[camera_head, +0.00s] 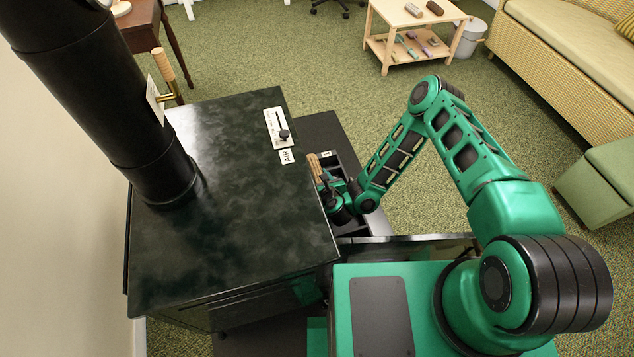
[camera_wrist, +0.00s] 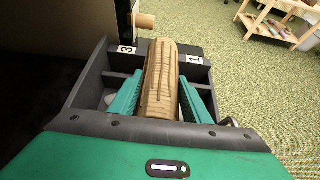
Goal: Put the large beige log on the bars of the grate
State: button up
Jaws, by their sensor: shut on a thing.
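The large beige log (camera_wrist: 160,75), with a grooved bark-like surface, is between the two green fingers of my gripper (camera_wrist: 160,100) in the wrist view. The gripper is shut on it, and the log points away from me. In the head view, the log's end (camera_head: 314,166) shows beside the stove's right side, with my gripper (camera_head: 333,186) close by. The log is over or in a dark tray (camera_wrist: 88,77) with dividers and labels 3 and 1; I cannot tell whether it touches the tray. The bars of the grate cannot be made out in either view.
The black stove (camera_head: 225,220) with its pipe stands left of my arm. What looks like its open door (camera_head: 405,240) is in front of me. A wooden knob (camera_wrist: 144,20) is near the log's far end. A low wooden table (camera_head: 415,50) stands far back on open carpet.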

jog(key=shift+f, duration=1.9)
jog(key=o, duration=1.2)
jog(key=v, duration=0.6)
jog(key=shift+s+a, duration=0.1)
jog(key=shift+v, duration=0.75)
jog(key=shift+r, duration=0.1)
